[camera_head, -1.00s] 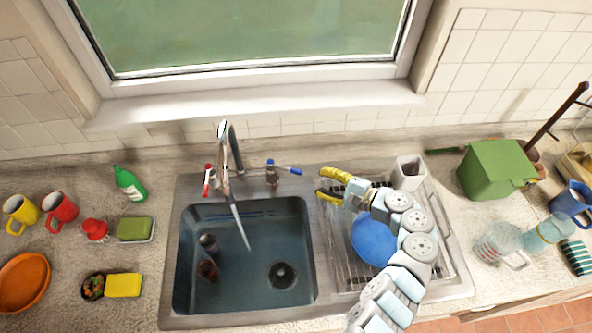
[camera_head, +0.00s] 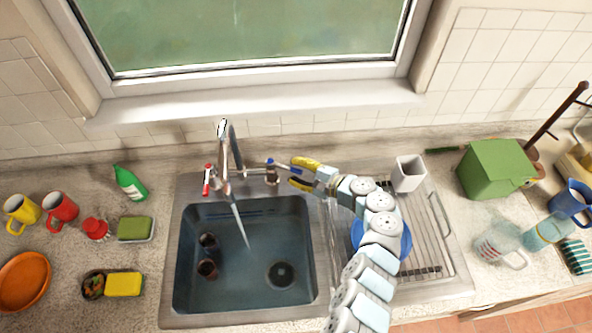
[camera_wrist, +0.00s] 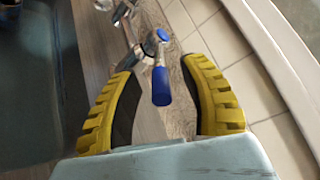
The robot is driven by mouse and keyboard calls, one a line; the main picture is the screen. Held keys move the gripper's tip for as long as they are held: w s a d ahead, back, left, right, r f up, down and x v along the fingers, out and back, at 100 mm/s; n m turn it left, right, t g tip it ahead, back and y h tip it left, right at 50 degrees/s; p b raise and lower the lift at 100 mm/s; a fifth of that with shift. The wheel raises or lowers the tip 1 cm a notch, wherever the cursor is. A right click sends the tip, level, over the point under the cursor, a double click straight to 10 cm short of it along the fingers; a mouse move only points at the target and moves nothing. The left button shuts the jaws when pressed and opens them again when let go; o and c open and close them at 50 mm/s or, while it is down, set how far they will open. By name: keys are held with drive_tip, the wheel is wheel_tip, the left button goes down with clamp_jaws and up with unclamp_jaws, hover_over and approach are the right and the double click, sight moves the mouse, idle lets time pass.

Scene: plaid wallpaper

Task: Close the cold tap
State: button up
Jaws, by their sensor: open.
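The cold tap has a blue lever handle (camera_head: 287,168) at the right of the mixer, behind the sink. In the wrist view the blue lever (camera_wrist: 161,82) lies between my two yellow fingers and points toward me. My gripper (camera_head: 296,172) is open, with its yellow fingertips around the outer end of the lever in the head view. In the wrist view my gripper (camera_wrist: 160,90) shows gaps on both sides of the lever. The red-handled tap (camera_head: 207,181) is at the left. Water (camera_head: 240,226) runs from the chrome spout into the sink.
The sink (camera_head: 250,313) holds two dark cups (camera_head: 207,254). A drying rack (camera_head: 430,230) with a blue plate (camera_head: 404,240) lies under my arm. A white square cup (camera_head: 408,174) stands right of my gripper. The window wall is close behind the taps.

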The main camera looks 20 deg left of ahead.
clamp_jaws()
